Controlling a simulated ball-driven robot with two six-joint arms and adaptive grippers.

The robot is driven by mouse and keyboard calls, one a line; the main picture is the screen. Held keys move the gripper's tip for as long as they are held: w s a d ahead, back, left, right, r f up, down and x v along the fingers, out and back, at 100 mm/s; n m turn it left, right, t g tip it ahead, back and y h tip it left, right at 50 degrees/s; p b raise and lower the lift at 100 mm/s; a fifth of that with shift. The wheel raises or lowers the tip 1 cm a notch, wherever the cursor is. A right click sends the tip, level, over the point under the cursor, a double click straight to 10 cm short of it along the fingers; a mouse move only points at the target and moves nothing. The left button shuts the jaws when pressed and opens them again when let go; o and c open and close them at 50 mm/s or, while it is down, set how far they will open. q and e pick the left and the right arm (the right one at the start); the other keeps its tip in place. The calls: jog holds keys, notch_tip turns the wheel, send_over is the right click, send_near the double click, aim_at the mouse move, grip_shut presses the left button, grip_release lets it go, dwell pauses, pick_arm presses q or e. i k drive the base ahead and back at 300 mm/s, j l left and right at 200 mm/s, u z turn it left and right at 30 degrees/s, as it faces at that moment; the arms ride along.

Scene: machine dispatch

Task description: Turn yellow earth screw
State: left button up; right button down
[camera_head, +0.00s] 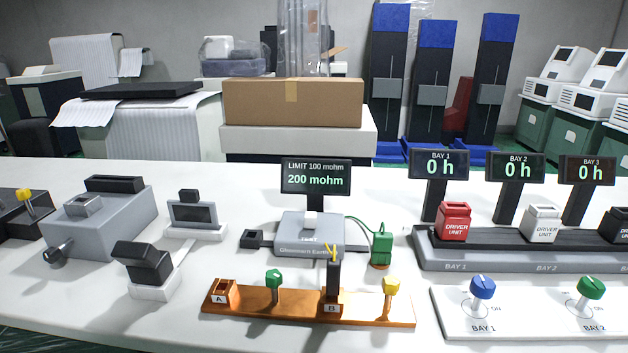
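A yellow screw with a winged head (391,285) stands upright near the right end of an orange-brown board (350,311) at the front middle of the table. A green screw of like shape (273,279) stands on the same board, left of its middle. A black upright post (333,279) with a yellow piece at its top stands between them, by the label B. An orange block stands by the label A (219,298) at the board's left end. Neither of my grippers shows in this view.
Behind the board, a grey tester (309,232) has a display (316,178) reading "LIMIT 100 mohm" and "200 mohm". A green clip-like block (381,248) on a green cable stands right of it. A panel with blue and green knobs (460,325) lies at right.

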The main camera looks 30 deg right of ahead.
aim_at(391, 285)
jog(key=k+l+z, duration=0.1)
jog(key=z, duration=1.15)
